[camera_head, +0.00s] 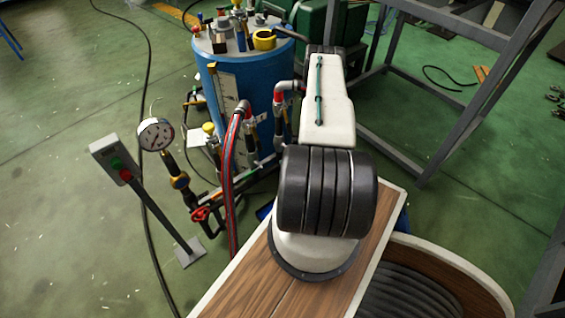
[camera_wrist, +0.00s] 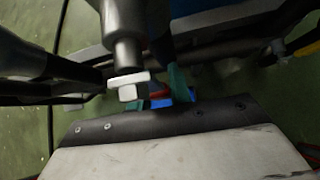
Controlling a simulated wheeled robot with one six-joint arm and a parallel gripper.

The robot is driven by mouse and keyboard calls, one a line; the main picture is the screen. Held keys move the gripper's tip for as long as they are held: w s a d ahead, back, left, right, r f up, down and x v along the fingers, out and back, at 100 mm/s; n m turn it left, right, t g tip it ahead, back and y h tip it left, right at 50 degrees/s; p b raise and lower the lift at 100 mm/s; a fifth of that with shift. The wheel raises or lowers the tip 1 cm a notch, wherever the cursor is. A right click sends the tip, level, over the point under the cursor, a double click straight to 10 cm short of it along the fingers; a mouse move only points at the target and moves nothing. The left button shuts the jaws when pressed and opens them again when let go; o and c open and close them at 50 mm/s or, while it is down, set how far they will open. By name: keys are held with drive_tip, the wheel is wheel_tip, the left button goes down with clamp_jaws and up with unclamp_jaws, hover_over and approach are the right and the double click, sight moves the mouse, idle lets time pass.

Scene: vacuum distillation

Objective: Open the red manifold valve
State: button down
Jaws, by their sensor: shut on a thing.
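A grey pipe with a pale hex nut (camera_wrist: 129,88) stands just left of the fingertips. In the head view my own arm covers the gripper and what it holds. A red handwheel (camera_head: 203,213) is in plain sight on the pipework below the gauge, with no gripper visible on it.
A blue tank (camera_head: 240,95) with fittings on top stands behind the pipework. A round pressure gauge (camera_head: 156,134) and a post with a red and green button box (camera_head: 117,158) stand left. A grey metal frame (camera_head: 480,105) is at right. Red hoses (camera_head: 229,165) hang beside my arm.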

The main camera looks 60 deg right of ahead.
drive_tip(key=shift+w+d+r, duration=0.1)
drive_tip(key=shift+d, duration=0.1)
drive_tip(key=c, duration=1.3)
unclamp_jaws()
drive_tip(key=shift+a, duration=0.1)
drive_tip(key=v, duration=0.7)
drive_tip(key=shift+s+a+r, duration=0.1)
drive_tip(key=shift+s+r, duration=0.15)
